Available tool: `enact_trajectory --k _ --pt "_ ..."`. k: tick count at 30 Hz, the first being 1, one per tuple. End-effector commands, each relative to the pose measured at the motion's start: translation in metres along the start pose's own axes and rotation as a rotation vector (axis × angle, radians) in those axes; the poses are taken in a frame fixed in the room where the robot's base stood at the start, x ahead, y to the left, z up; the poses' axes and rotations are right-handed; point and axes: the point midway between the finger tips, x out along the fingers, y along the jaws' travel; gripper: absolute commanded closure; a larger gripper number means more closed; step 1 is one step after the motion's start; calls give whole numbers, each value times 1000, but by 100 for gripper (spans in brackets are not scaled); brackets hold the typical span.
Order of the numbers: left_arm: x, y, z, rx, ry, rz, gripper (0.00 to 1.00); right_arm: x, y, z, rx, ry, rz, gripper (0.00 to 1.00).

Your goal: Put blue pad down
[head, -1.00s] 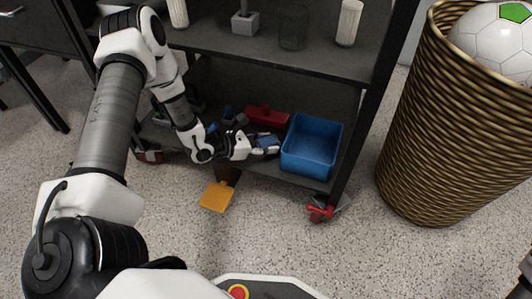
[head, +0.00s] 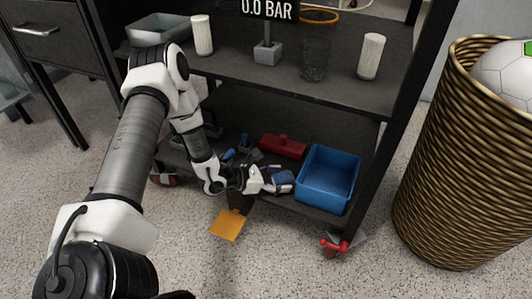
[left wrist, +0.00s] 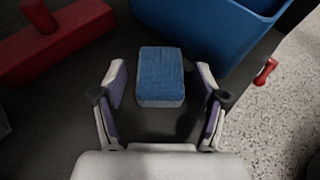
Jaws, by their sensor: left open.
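The blue pad (left wrist: 160,72) lies on the dark lower shelf in the left wrist view, between the spread fingers of my left gripper (left wrist: 161,80). Gaps show between the pad and both fingers, so the gripper is open and not holding it. In the head view my left gripper (head: 277,181) is low over the lower shelf, just left of the blue bin, and partly covers the pad. My right gripper is not in view.
The blue bin (head: 328,178) stands right of the gripper. A red block with a knob (head: 283,146) lies behind it. A yellow flap (head: 227,225) and a wicker basket (head: 455,160) are nearby.

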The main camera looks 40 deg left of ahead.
Motion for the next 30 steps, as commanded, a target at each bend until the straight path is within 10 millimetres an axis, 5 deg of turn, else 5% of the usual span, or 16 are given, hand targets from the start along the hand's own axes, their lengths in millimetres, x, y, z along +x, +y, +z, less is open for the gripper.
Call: enact_trajectory --k 9,15,17,20,23,25,27,30 --pt "-83 1 8 -6 -1 6 28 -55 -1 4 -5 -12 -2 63" --pt "-111 -1 3 -2 0 -2 28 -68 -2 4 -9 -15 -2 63" --pt "-110 -11 1 10 17 -39 28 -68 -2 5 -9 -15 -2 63" --pt "-104 -60 -10 79 105 -232 28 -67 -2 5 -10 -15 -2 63" --pt "-120 -150 -42 270 310 -620 28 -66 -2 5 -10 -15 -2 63" --pt "-163 -204 -80 549 513 -975 28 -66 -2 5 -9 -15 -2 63" --pt "-204 -216 -111 913 670 -1259 28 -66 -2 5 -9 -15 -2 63" --pt "-215 -199 -126 1483 721 -1474 28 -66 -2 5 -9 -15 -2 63"
